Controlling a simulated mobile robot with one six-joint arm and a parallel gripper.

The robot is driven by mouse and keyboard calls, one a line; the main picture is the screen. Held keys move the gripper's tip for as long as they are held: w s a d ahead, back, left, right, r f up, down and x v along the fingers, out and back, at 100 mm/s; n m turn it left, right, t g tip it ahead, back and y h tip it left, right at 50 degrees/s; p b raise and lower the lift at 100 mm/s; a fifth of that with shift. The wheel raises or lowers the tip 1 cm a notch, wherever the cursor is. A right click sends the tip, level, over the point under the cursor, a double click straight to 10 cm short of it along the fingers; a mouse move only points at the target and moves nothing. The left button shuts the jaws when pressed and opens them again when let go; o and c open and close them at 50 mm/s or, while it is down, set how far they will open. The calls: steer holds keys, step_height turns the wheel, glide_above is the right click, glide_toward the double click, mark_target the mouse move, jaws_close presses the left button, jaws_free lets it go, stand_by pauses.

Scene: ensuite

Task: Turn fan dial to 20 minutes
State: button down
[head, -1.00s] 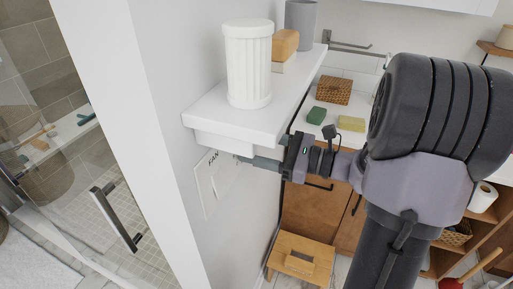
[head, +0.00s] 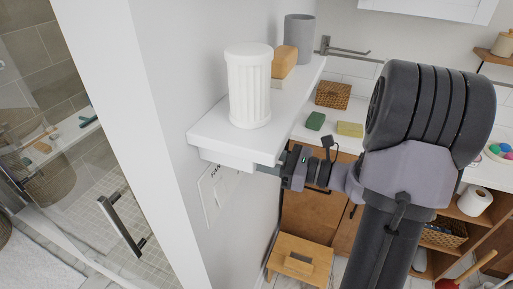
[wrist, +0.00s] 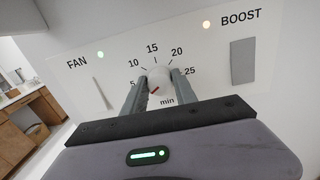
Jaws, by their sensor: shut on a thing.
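The fan dial (wrist: 158,80) is a small round whitish knob on a white wall panel, in the middle of the wrist view. Printed numbers 5, 10, 15, 20 and 25 arc around it, with "min" below. A small red mark shows on the dial's lower left, on the side of the 5. My gripper (wrist: 158,76) is shut on the dial, one grey finger on each side. In the head view the panel (head: 216,190) is on the wall under the white shelf. The shelf hides the dial and my fingertips there.
The panel also has a FAN rocker (wrist: 103,93), a BOOST rocker (wrist: 243,61) and two small lights. The white shelf (head: 215,130) is close above my gripper and bears a ribbed white cup (head: 249,88). A wooden stool (head: 299,259) stands below.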

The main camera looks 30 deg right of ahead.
steer(key=shift+f+m+t+h+p, duration=0.1)
steer(key=shift+m+t+h+p, duration=0.15)
steer(key=shift+m+p, duration=7.25)
steer(key=shift+f+m+t+h+p, duration=0.2)
steer(key=shift+m+p, duration=5.4)
steer(key=shift+m, duration=3.8)
steer(key=shift+r, duration=0.1)
steer(key=c, duration=1)
jaws_free()
